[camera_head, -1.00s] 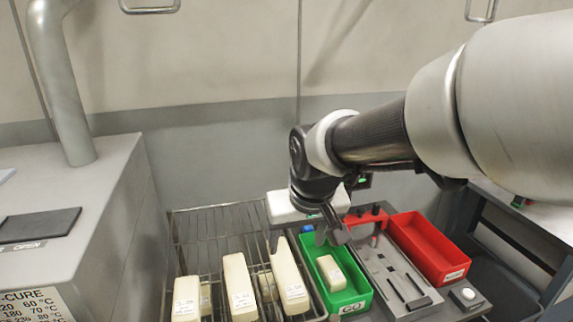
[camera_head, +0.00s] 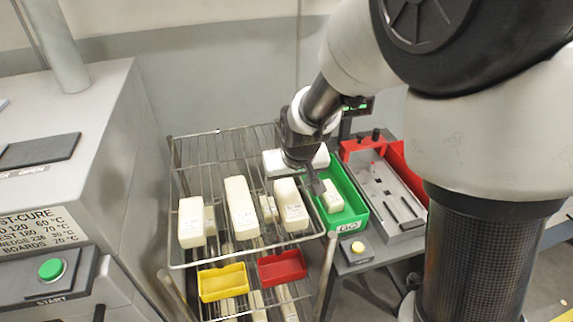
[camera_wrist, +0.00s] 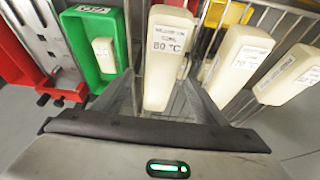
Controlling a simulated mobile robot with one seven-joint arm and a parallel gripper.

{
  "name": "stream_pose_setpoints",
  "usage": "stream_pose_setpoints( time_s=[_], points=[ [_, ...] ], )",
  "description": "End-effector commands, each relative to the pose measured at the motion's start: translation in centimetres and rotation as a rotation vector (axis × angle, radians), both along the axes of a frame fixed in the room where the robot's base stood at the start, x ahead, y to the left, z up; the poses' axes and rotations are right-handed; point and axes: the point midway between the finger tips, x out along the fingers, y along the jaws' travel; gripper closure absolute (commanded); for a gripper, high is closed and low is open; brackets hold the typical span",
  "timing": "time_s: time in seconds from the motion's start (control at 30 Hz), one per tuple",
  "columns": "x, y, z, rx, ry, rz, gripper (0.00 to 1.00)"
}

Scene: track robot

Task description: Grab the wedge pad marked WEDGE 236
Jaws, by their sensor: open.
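Several cream pads lie on the wire rack (camera_head: 215,150). The pad nearest the green bin (camera_head: 291,206) also shows in the wrist view (camera_wrist: 168,62), its label ending in 80 °C; its upper label line is too blurred to read surely as WEDGE 236. Other labelled pads are the middle one (camera_head: 241,206) and the left one (camera_head: 191,220). My gripper (camera_head: 314,186) is open, above the rack's right edge beside the green bin. In the wrist view its two fingers (camera_wrist: 163,100) spread to either side of the 80 °C pad's near end. Contact cannot be told.
The green bin (camera_head: 358,203) holds a small labelled pad (camera_head: 332,196). Yellow (camera_head: 222,283) and red (camera_head: 282,267) trays sit low at the rack's front. A grey cabinet (camera_head: 75,150) stands left.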

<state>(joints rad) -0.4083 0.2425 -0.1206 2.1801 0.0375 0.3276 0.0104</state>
Motion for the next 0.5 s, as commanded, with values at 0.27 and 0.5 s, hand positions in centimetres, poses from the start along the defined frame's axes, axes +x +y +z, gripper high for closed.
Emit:
stream_pose_setpoints(
  time_s=[0.27,0.5],
  points=[
    [1.6,0.6,-3.3,-0.001,0.003,0.000,0.34],
    [1.7,0.6,-3.4,0.001,0.000,0.000,0.34]
  ],
)
